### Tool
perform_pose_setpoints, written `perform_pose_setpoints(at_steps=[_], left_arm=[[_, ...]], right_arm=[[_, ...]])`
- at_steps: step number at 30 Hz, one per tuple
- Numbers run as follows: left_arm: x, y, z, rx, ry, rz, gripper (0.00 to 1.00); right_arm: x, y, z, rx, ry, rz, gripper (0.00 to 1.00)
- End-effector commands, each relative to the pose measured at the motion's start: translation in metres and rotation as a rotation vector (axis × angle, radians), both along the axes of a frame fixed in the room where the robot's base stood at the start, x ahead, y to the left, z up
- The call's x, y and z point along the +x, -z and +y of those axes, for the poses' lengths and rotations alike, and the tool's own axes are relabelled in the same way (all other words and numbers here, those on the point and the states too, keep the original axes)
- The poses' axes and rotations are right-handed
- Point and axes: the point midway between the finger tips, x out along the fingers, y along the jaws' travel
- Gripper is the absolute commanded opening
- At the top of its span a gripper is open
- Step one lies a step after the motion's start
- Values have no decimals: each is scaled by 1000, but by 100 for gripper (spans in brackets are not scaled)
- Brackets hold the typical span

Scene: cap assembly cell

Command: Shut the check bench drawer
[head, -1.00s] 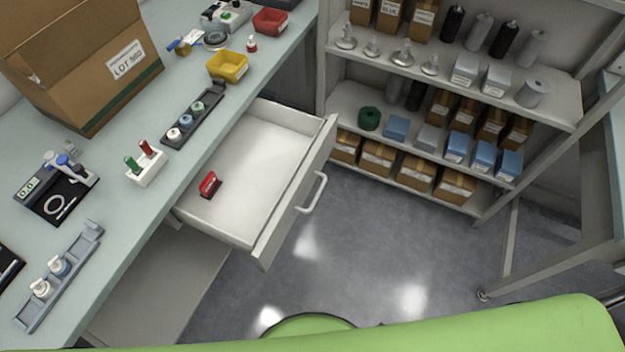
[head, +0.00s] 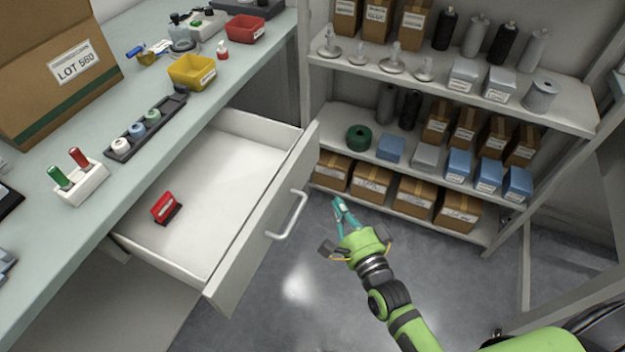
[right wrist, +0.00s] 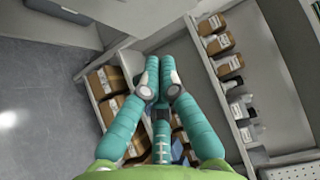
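The check bench drawer (head: 262,222) stands pulled out from under the bench, its white front panel facing right. Its bar handle (head: 290,216) is on the outer face of that panel. A small red item (head: 165,208) lies on the drawer's floor. My right gripper (head: 340,206) is to the right of the handle, apart from it, in front of the shelf. In the right wrist view its teal fingers (right wrist: 160,68) come together at the tips with nothing seen between them. My left gripper is not in view.
The bench (head: 40,262) carries a cardboard box (head: 60,95), a yellow bin (head: 192,72), a red bin (head: 245,30) and a dark rack (head: 165,122). A shelf unit (head: 560,112) with boxes and bottles stands behind my right gripper. The floor (head: 290,310) right of the drawer is clear.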

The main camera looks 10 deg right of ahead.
Motion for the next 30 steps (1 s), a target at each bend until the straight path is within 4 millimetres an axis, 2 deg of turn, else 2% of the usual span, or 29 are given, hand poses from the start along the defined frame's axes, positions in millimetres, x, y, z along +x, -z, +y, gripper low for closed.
perform_pose_setpoints(at_steps=[3, 10, 13, 18, 30], left_arm=[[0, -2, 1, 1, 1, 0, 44], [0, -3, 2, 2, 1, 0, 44], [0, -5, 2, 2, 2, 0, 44], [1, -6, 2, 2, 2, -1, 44], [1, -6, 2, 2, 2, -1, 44]], right_arm=[[28, -2, 4, 0, 0, -3, 0], [74, -1, 14, 0, -1, 0, 0], [81, 0, 28, 2, 0, 2, 0], [90, 1, 40, -1, 1, 3, 0], [92, 1, 43, -3, 0, 2, 0]])
